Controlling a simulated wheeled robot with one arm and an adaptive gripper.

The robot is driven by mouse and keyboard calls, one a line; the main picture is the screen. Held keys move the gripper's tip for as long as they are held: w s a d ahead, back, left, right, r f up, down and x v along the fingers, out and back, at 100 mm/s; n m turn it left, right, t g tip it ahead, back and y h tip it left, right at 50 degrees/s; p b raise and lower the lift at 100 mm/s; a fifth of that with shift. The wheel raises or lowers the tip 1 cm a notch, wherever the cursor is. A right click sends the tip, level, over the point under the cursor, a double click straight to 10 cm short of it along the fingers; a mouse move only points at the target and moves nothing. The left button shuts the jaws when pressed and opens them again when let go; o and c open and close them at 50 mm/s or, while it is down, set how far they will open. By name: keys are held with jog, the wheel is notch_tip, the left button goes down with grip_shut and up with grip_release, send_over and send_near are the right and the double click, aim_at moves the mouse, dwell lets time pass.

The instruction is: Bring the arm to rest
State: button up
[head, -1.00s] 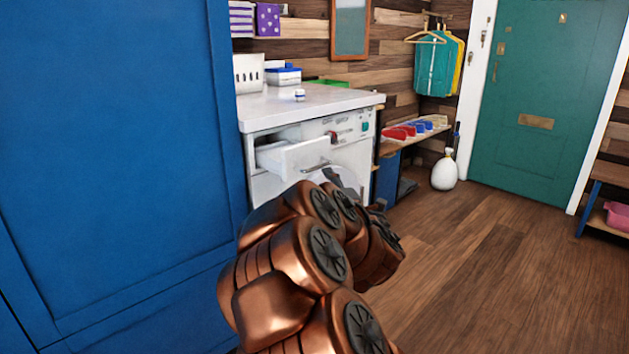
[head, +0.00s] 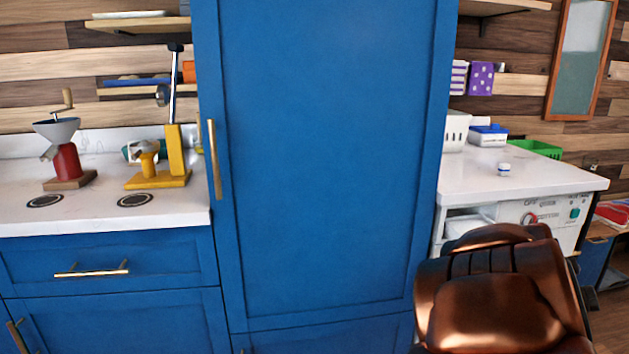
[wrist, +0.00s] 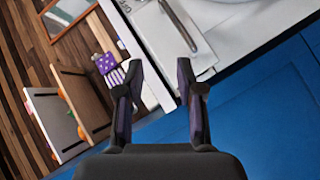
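My copper-coloured arm (head: 495,305) is at the lower right of the head view, folded in front of the white appliance. My gripper is hidden in the head view. In the wrist view my gripper (wrist: 158,85) has its two dark fingers apart with nothing between them. Beyond the fingertips are a white appliance front (wrist: 250,22) with a bar handle and the blue cabinet side (wrist: 255,110).
A tall blue cabinet (head: 325,150) stands close in the middle. To its left is a counter with a red grinder (head: 66,160) and a yellow stand (head: 172,160). The white appliance (head: 560,180) at right bears a small jar (head: 504,169) and a green basket (head: 538,148).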

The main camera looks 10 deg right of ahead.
jog(key=s+a+r+m+g+y+p, duration=0.2)
jog(key=s+a+r+g+y+p, duration=0.15)
jog(key=s+a+p, duration=0.55)
jog(key=s+a+r+m+g+y+p, duration=0.2)
jog(key=s+a+g+y+p, duration=0.3)
jog(key=a, duration=0.9)
jog(key=s+a+r+g+y+p, duration=0.1)
jog(key=s+a+r+g+p, duration=0.1)
jog(key=s+a+r+p, duration=0.2)
jog(key=s+a+r+g+p, duration=0.2)
jog(key=s+a+p, duration=0.3)
jog(key=s+a, duration=0.4)
jog(key=shift+s+r+y, duration=0.35)
jog(key=shift+s+r, duration=0.35)
jog(key=shift+r, duration=0.2)
